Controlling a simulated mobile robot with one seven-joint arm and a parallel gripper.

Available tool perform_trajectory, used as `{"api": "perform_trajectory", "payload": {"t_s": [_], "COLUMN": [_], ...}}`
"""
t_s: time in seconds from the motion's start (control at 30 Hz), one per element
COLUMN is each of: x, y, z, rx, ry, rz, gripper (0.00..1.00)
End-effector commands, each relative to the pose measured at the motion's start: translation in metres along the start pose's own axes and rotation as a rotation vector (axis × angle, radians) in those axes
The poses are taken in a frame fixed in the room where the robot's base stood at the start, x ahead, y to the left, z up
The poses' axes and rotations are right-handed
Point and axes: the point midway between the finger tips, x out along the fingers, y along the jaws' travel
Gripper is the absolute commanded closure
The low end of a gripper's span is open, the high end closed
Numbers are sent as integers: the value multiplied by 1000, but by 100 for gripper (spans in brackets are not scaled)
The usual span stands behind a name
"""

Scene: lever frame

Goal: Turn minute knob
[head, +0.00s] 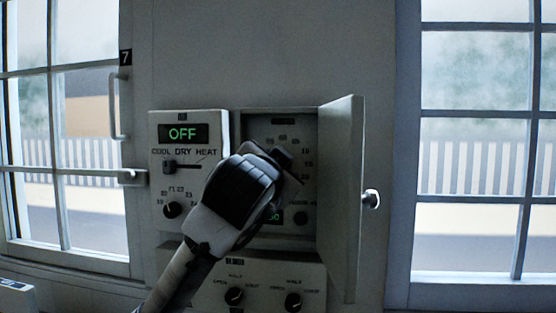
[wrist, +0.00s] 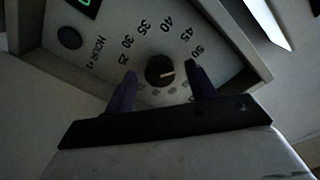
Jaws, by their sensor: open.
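The minute knob (wrist: 160,70) is a round black knob with a pale pointer line, in the middle of a dial with numbers from about 25 to 50. It sits on the panel inside the opened box (head: 318,130). My gripper (wrist: 161,72) is open, with one dark purple finger on each side of the knob. A gap shows between each finger and the knob; I cannot tell how far the tips are from the panel. In the head view my gripper (head: 289,168) covers the knob and part of its dial.
The box door (head: 341,200) stands open on the right, with a round handle (head: 371,199). On the left is a control unit (head: 182,190) reading OFF. Below is a panel with two knobs (head: 234,296). A black button (wrist: 69,37) sits near the dial. Windows flank the wall.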

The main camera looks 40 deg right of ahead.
Motion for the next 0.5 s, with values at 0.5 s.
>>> {"api": "perform_trajectory", "payload": {"t_s": [0.5], "x": [4], "y": [0], "z": [0], "rx": [0], "ry": [1], "rz": [0], "gripper": [67]}}
